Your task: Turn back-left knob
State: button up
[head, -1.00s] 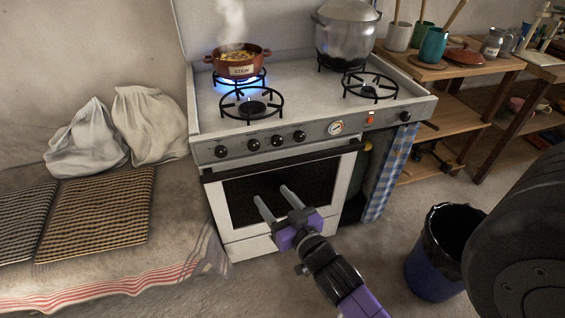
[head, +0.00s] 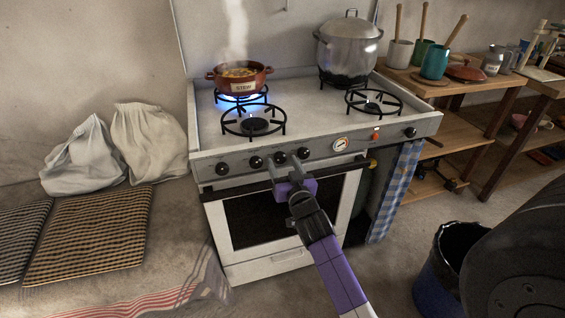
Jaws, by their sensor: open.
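The white stove (head: 208,142) has a grey front panel with a row of black knobs. From the left I see a first knob (head: 222,168), a second knob (head: 256,162), a third knob (head: 280,158) and a fourth knob (head: 304,153); another knob (head: 410,132) sits at the far right. Which one is the back-left knob I cannot tell. The back-left burner has a blue flame (head: 240,97) under the red stew pot (head: 240,78). My gripper (head: 287,163) is open, its fingers in front of the panel near the third and fourth knobs; contact cannot be told.
A lidded metal pot (head: 346,50) stands on the back-right burner. The oven door handle (head: 235,190) runs below the knobs. A checked towel (head: 396,190) hangs at right, and a bin (head: 440,275) stands on the floor.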

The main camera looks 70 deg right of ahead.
jog(key=shift+w+d, duration=0.2)
jog(key=shift+d, duration=0.05)
grip_shut()
dwell(0.3)
jog(key=n+p, duration=0.1)
jog(key=n, duration=0.5)
jog(key=shift+n+p, duration=0.3)
jog(key=n, duration=0.3)
jog(key=shift+p, duration=0.4)
jog(key=shift+n+p, duration=0.3)
jog(key=shift+n, duration=1.9)
